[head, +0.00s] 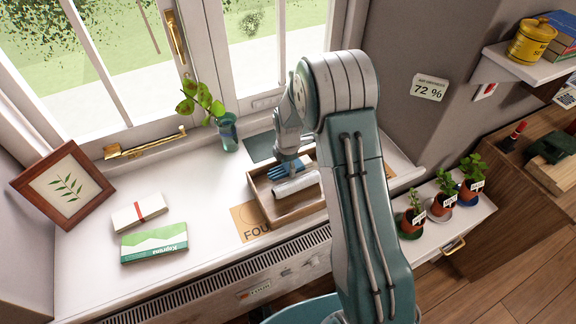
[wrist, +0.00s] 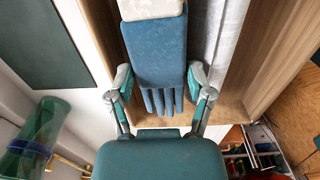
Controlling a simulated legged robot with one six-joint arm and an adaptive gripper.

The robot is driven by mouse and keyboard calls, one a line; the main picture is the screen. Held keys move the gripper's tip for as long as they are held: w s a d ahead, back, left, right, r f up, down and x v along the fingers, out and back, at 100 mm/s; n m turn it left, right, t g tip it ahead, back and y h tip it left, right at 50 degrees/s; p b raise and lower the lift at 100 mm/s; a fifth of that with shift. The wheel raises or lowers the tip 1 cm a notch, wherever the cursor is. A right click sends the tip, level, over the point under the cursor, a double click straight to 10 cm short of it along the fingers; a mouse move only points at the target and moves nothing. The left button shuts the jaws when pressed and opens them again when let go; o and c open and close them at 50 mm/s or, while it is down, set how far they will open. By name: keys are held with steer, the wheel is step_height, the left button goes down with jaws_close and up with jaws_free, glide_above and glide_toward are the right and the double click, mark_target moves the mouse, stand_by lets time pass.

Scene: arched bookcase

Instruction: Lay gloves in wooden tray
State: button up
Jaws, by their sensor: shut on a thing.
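The wooden tray (head: 285,217) stands on the white windowsill; its wooden inside also shows in the wrist view (wrist: 262,65). My gripper (head: 287,160) is over the tray's back left part. In the wrist view my gripper (wrist: 162,92) has a finger on each side of the blue gloves (wrist: 158,55), which have a pale cuff, and is shut on them. The gloves (head: 284,171) appear inside or just above the tray; whether they touch its floor I cannot tell. A pale grey roll (head: 296,186) lies in the tray beside them.
A glass vase with a sprig (head: 228,134) stands left of the tray. A green-white box (head: 154,243), a white packet (head: 139,212) and a framed leaf picture (head: 64,185) are farther left. Potted plants (head: 440,202) stand at right. The sill between box and tray is mostly clear.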

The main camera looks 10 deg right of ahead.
mark_target(288, 167)
steer(key=shift+f, duration=0.6)
steer(key=o, duration=1.2)
steer(key=s+r+m+t, duration=0.1)
steer(key=s+r+m, duration=0.15)
steer(key=r, duration=0.85)
steer(key=s+r+m, duration=0.2)
steer(key=s+r, duration=0.1)
steer(key=r, duration=0.9)
steer(key=shift+s+r+m+t, duration=0.75)
steer(key=shift+s+r+m, duration=0.85)
steer(key=shift+s+m, duration=1.65)
steer(key=shift+s+r+m+t, duration=0.8)
steer(key=shift+s+r+m, duration=1.05)
steer(key=shift+s, duration=2.7)
steer(key=shift+s+r+m+t, duration=0.75)
steer(key=shift+s+r+m, duration=0.65)
steer(key=shift+s+m, duration=1.95)
